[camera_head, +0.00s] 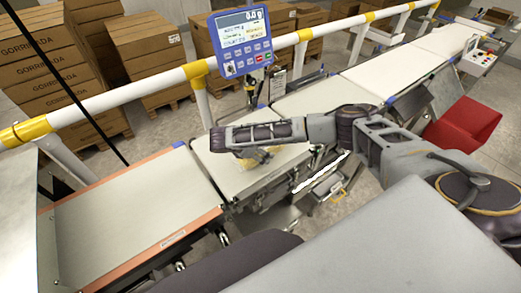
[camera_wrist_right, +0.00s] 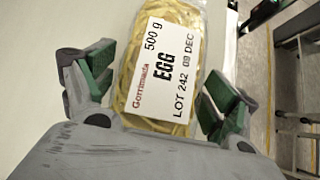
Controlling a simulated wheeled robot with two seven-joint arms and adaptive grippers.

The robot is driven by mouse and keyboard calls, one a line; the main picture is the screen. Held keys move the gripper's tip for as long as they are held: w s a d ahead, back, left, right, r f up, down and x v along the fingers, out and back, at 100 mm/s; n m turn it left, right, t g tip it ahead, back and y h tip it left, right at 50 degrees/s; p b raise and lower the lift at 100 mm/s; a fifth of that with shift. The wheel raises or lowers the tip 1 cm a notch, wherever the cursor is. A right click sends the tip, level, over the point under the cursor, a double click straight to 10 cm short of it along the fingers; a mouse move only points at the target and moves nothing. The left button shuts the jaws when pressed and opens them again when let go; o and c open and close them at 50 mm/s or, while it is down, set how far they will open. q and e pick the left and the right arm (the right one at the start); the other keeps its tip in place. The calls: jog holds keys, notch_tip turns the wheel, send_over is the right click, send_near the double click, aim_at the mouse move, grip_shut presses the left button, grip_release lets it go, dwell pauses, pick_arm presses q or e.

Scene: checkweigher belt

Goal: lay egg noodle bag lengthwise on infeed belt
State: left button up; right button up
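The egg noodle bag is a clear bag of yellow noodles with a white label (camera_wrist_right: 172,68) reading "EGG 500 g". In the right wrist view it lies flat on a pale surface, label up. In the head view a small yellow part of the bag (camera_head: 262,156) shows under my right gripper (camera_head: 226,141), on the middle belt section (camera_head: 236,181). In the right wrist view the green-padded fingers of my right gripper (camera_wrist_right: 158,90) stand apart, one on each side of the bag, with narrow gaps. The left gripper is not in view. Which section is the infeed belt, I cannot tell.
An orange-edged belt section (camera_head: 125,215) lies bare at the left. A long white belt (camera_head: 400,65) runs off at the upper right. A blue display (camera_head: 241,40) on a yellow-white rail stands behind. A red bin (camera_head: 468,122) is at the right.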

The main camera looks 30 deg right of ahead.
jog(key=shift+o, duration=0.3)
jog(key=shift+r, duration=0.1)
jog(key=shift+a+r, duration=0.25)
jog(key=v, duration=0.7)
jog(key=shift+d+r+p, duration=0.1)
jog(key=shift+p, duration=0.2)
jog(key=shift+p+v, duration=0.5)
jog(key=shift+v, duration=1.6)
jog(key=shift+p, duration=0.3)
jog(key=shift+s, duration=0.1)
